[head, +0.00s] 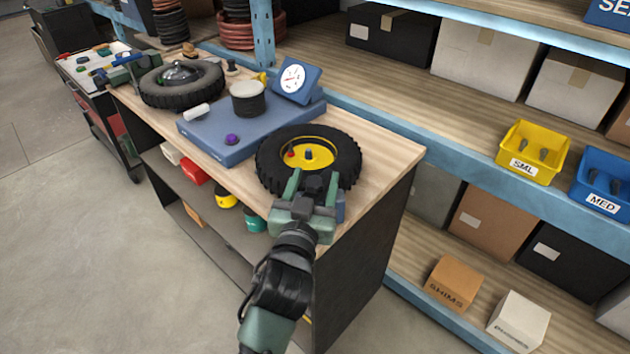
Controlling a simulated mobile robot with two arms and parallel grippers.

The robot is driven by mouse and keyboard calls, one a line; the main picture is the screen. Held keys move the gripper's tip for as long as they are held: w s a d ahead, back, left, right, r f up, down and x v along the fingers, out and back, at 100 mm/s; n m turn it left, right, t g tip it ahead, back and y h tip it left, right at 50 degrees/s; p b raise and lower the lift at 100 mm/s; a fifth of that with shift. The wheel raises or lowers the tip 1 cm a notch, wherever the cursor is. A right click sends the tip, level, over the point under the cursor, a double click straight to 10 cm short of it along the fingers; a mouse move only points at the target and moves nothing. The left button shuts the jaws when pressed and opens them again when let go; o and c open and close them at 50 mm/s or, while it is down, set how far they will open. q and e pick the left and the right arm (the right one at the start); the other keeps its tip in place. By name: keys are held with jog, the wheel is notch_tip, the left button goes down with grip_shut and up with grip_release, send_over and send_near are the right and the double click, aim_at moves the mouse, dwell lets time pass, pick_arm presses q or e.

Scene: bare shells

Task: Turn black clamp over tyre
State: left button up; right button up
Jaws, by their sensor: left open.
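A black tyre (266,168) with a yellow rim (321,158) lies flat on the near end of the wooden bench. A small dark blue post stands at the rim's centre, with a red spot on the rim to its left. My left gripper (313,182) is open at the tyre's near edge, its green fingers pointing at the tyre. A dark grey piece shows between the fingers; I cannot tell whether it is the black clamp or part of my gripper. A blue piece (340,207) is partly hidden beside my gripper.
A blue scale (210,140) with a dial (293,78) bears a dark spool (248,99) and purple knob (232,139). Another tyre (155,98) with a silver dome lies farther left. Shelving with yellow (530,153) and blue bins stands at right. Bare bench top (385,155) lies right of the yellow-rimmed tyre.

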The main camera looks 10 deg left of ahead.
pick_arm(q)
jog(key=s+b, duration=0.2)
jog(key=s, duration=0.5)
jog(key=shift+s+a, duration=0.1)
jog(key=shift+s, duration=0.3)
